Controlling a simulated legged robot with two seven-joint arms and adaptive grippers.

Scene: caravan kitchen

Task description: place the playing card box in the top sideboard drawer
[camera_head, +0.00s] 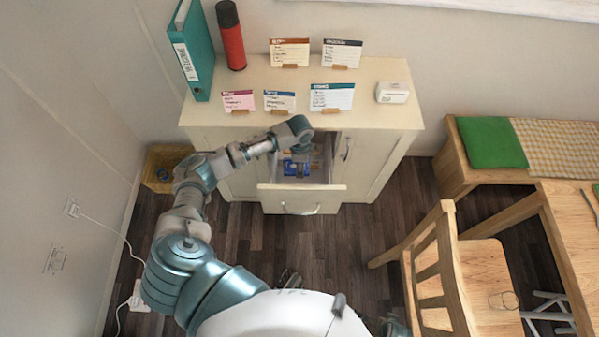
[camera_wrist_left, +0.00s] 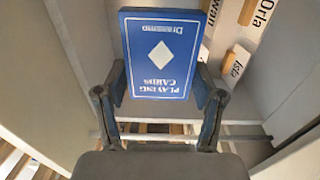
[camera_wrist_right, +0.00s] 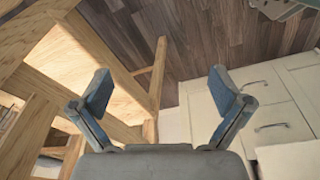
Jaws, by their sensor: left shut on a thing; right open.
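The blue playing card box (camera_wrist_left: 160,52) is between the fingers of my left gripper (camera_wrist_left: 160,84), which is shut on it. The left wrist view shows its printed face, upside down. In the head view my left gripper (camera_head: 302,170) reaches down over the open top drawer (camera_head: 300,199) of the sideboard (camera_head: 385,118). A blue patch (camera_head: 289,167) shows beside the gripper there; the arm hides part of the drawer. I cannot tell whether the box touches the drawer floor. My right gripper (camera_wrist_right: 160,90) is open and empty, away from the drawer.
Name cards in wooden holders (camera_wrist_left: 234,65) lie beside the box. On the sideboard top are a teal binder (camera_head: 194,55), a red cylinder (camera_head: 231,38), several card stands (camera_head: 290,52) and a small white box (camera_head: 392,92). A wooden chair (camera_head: 440,275) stands to the right.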

